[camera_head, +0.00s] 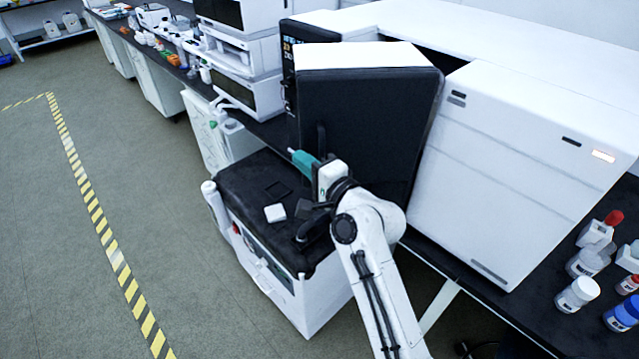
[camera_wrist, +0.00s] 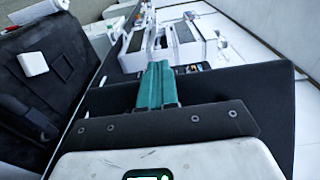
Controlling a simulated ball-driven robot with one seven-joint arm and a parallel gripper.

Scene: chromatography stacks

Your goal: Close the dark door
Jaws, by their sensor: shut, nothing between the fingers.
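The dark door (camera_head: 365,125) is a tall black panel with a white top, and it stands out from the bench between the instruments. A dark vertical handle (camera_head: 321,138) shows near its left edge. My gripper (camera_head: 293,152) is at the door's lower left, just below the handle, with its teal fingers pointing left. In the wrist view the teal fingers (camera_wrist: 158,68) are together and empty, with a dark panel (camera_wrist: 262,95) behind and beside them. I cannot tell whether they touch the door. My arm hides the door's lower part.
A black-topped white cart (camera_head: 262,190) with a small white block (camera_head: 275,213) stands below my gripper. A large white instrument (camera_head: 515,165) is right of the door. Bottles (camera_head: 578,294) stand at the bench's right end. Floor left of the cart is clear.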

